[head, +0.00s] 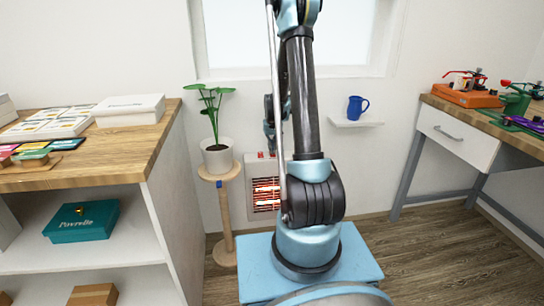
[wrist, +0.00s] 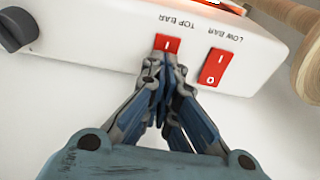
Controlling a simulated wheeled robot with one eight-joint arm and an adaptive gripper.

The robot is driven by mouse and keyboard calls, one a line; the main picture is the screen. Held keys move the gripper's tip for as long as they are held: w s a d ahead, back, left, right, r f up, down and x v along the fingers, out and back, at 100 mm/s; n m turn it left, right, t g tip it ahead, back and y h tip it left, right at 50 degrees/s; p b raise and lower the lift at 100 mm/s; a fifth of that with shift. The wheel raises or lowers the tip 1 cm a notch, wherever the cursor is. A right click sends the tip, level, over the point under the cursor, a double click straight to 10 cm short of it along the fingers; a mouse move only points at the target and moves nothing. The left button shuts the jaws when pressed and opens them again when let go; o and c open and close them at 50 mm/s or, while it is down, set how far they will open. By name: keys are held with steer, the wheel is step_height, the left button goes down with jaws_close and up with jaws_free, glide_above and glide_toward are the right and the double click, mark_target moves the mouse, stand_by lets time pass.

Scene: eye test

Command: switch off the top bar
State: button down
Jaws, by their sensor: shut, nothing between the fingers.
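The heater (head: 250,172) stands against the wall with its bars glowing orange behind a grille. In the wrist view its white panel (wrist: 110,32) fills the top of the picture. The red top bar switch (wrist: 166,42) shows its "I" mark; its lower part is hidden behind my fingertips. The red low bar switch (wrist: 215,67) is just right of it, with "I" and "O" both in view. My gripper (wrist: 163,62) is shut and empty, its tips at the top bar switch. I cannot tell whether they touch it. My arm partly covers the heater in the head view.
A black knob (wrist: 18,29) is at the panel's left. A potted plant (head: 217,156) on a wooden stand (head: 227,215) is close to the heater's left. A blue mug (head: 356,107) sits on a wall shelf (head: 350,123). A shelf unit is left, a workbench right.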

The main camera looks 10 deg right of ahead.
steer(key=shift+r, duration=3.5)
